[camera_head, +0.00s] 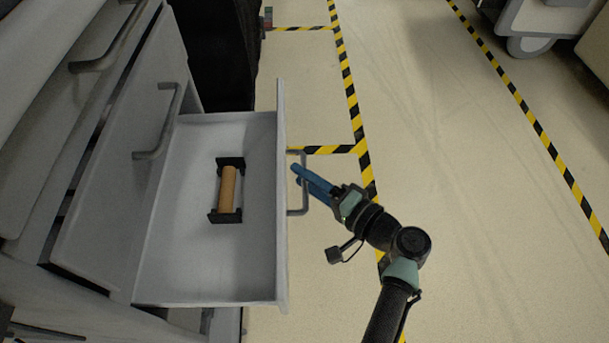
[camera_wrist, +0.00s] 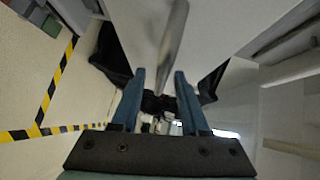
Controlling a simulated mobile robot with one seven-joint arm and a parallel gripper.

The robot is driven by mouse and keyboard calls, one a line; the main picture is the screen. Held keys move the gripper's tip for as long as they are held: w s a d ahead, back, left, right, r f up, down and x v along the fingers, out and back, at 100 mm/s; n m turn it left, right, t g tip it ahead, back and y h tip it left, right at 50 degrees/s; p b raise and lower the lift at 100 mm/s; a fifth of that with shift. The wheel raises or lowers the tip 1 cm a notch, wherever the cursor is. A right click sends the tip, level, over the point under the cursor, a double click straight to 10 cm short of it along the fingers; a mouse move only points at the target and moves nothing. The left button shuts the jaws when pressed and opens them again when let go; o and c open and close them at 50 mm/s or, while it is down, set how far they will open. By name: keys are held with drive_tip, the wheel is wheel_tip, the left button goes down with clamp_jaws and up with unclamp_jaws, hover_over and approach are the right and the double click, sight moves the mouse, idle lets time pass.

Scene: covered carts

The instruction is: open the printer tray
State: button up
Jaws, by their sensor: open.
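The printer tray (camera_head: 281,270) is a light grey drawer, pulled well out of the grey cabinet. Its front carries a grey bar handle (camera_head: 304,204). My gripper (camera_head: 297,174), with blue fingers, is at the handle's upper half in the head view. In the wrist view my gripper (camera_wrist: 160,74) has its two fingers apart, with nothing seen clamped between them. A grey bar (camera_wrist: 173,45), seemingly the handle, runs just beyond and above the fingertips. I cannot tell whether the fingers touch it.
An orange-brown cylinder (camera_head: 228,189) sits in a black holder inside the tray. Other closed drawers with a bar handle (camera_head: 165,128) are at left. Open floor with yellow-black tape (camera_head: 350,90) lies right of the tray. A wheeled cart (camera_head: 530,25) stands at the top right.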

drive_tip(key=p+v, duration=0.3)
drive_tip(key=v, duration=0.9)
drive_tip(key=shift+s+p, duration=0.25)
drive_tip(key=shift+p, duration=0.05)
drive_tip(key=shift+d, duration=0.15)
drive_tip(key=w+a+r+n+t+h, duration=0.1)
drive_tip(key=w+r+n+h, duration=0.4)
drive_tip(key=w+r, duration=0.85)
drive_tip(key=a+r+n+t+h+p, duration=0.1)
drive_tip(key=a+r+t+h, duration=0.1)
drive_tip(key=r, duration=0.8)
drive_tip(key=a+r+t+h, duration=0.2)
drive_tip(key=r+t, duration=0.1)
drive_tip(key=r, duration=0.7)
drive_tip(key=s+a+r+n+t+h, duration=0.1)
drive_tip(key=s+a+r+t, duration=0.15)
drive_tip(key=s+r, duration=0.45)
drive_tip(key=s+a+r+t, duration=0.2)
drive_tip(key=s+r+t, duration=0.15)
drive_tip(key=r, duration=0.65)
drive_tip(key=s+a+r+n+t+h, duration=0.1)
drive_tip(key=s+a+r+t, duration=0.15)
drive_tip(key=s+r, duration=0.45)
wheel_tip(320, 180, up, 40)
drive_tip(key=w+p, duration=0.1)
drive_tip(key=p, duration=3.7)
drive_tip(key=shift+w+r+t+p, duration=0.2)
drive_tip(key=shift+w+t+p, duration=0.15)
drive_tip(key=shift+t, duration=0.1)
